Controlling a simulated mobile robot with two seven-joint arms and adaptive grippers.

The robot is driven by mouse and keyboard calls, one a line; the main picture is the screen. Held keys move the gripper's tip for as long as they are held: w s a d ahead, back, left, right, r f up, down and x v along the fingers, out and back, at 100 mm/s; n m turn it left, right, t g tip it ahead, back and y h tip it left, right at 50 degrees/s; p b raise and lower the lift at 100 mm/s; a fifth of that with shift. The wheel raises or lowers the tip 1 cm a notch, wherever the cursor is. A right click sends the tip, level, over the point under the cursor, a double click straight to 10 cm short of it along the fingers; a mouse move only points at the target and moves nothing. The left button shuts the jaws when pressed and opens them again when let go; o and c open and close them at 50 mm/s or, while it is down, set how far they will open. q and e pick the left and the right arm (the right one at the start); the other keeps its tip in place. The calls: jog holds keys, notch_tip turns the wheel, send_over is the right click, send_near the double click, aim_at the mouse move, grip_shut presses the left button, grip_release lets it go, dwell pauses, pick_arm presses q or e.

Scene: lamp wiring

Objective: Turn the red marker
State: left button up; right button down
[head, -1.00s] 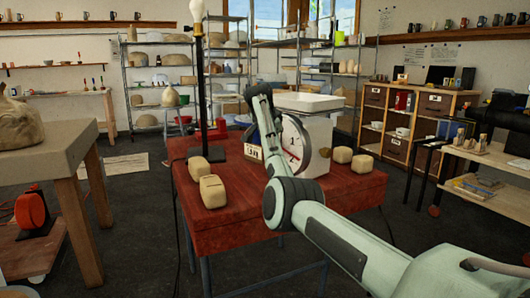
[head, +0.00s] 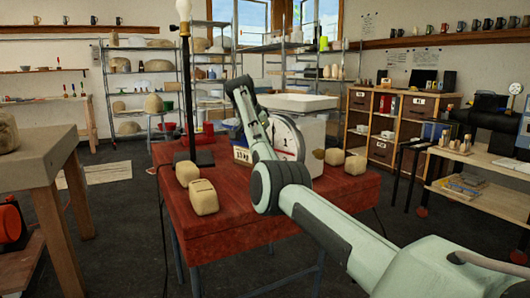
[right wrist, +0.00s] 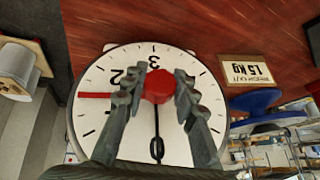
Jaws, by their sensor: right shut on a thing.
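The kitchen scale (head: 312,128) stands on the red table with its white dial (head: 293,135) partly behind my right arm. In the right wrist view the dial (right wrist: 100,117) fills the middle, with its numbers upside down or tilted. The red marker (right wrist: 158,86) has a red hub at the dial centre and a red line pointing left, near the 2. A dark needle points down to the 0. My right gripper (right wrist: 157,88) is shut on the red hub, one finger on each side. In the head view my right fingertips are hidden. My left gripper is out of view.
A card reading 1.5 kg (right wrist: 247,70) lies beside the dial. Several beige blocks (head: 204,196) sit on the table (head: 245,215). A lamp stand with a bulb (head: 184,60) rises at its left.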

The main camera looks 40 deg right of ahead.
jog(key=c, duration=1.2)
grip_release()
jog(key=v, duration=1.2)
jog(key=shift+f, duration=0.1)
